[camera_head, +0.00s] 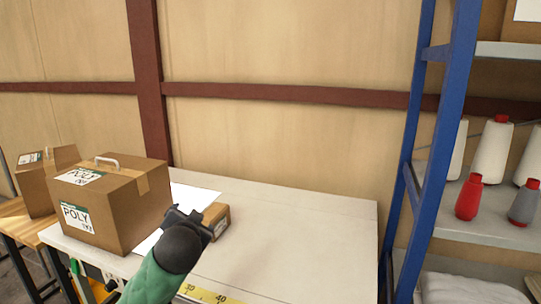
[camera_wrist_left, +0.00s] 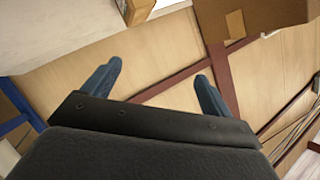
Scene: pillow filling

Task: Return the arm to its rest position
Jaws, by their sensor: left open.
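My left arm comes up from the bottom left of the head view, with a green sleeve and a dark wrist. Its gripper (camera_head: 187,213) is above the table, in front of a small cardboard box and right of a large one. From the head its fingers are mostly hidden by the wrist. In the left wrist view the gripper (camera_wrist_left: 160,80) has its two blue-grey fingers wide apart with nothing between them. My right gripper is in neither view.
The white table (camera_head: 310,225) holds a large POLY box (camera_head: 135,210), a small box (camera_head: 220,222), white paper (camera_head: 203,192) and a yellow ruler (camera_head: 210,296). Its right part is clear. A blue-framed shelf (camera_head: 430,150) with thread cones (camera_head: 492,150) stands right. Another box (camera_head: 38,185) is far left.

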